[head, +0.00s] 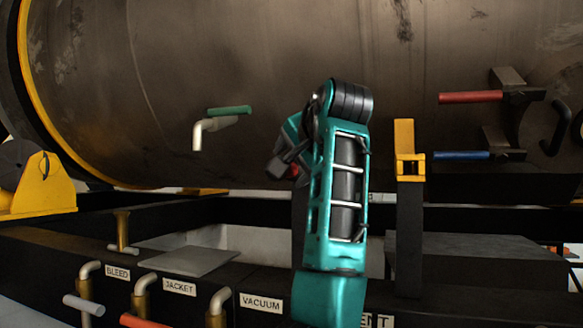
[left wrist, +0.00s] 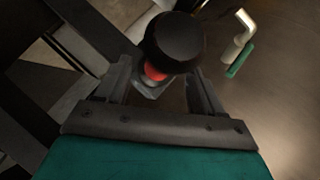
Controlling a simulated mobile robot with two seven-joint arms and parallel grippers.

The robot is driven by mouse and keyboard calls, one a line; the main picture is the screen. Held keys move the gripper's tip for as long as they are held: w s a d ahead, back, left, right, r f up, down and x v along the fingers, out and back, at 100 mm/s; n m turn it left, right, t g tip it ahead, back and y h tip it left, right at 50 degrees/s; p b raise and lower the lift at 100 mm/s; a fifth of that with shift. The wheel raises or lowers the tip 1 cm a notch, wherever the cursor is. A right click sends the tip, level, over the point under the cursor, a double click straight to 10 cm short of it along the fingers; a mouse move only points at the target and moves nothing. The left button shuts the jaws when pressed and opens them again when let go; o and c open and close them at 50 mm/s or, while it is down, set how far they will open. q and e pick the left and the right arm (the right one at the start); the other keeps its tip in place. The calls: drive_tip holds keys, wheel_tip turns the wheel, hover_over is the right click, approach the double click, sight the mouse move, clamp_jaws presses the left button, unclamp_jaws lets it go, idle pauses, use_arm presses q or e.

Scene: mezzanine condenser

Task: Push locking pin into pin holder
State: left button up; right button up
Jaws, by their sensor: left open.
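The locking pin appears in the left wrist view as a round black knob (left wrist: 172,42) with a red-orange collar (left wrist: 155,72) below it, on a grey seat (left wrist: 150,88). My left gripper (left wrist: 159,70) is open, with one finger on each side of the knob and collar. Whether either finger touches the pin cannot be told. In the head view the left gripper (head: 284,162) is dark and partly hidden by my teal arm, and the pin is mostly hidden there. The pin holder cannot be clearly made out. My right gripper is not in view.
A yellow bracket (head: 404,138) tops a black post right of my arm. Red (head: 470,97) and blue (head: 461,155) handles stick out at right. A green-handled valve (head: 229,110) is at left, before the large tank (head: 260,50). Labelled valves line the lower front.

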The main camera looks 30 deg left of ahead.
use_arm(q)
drive_tip(key=v, duration=1.1)
drive_tip(key=shift+b, duration=0.45)
drive_tip(key=shift+d, duration=0.1)
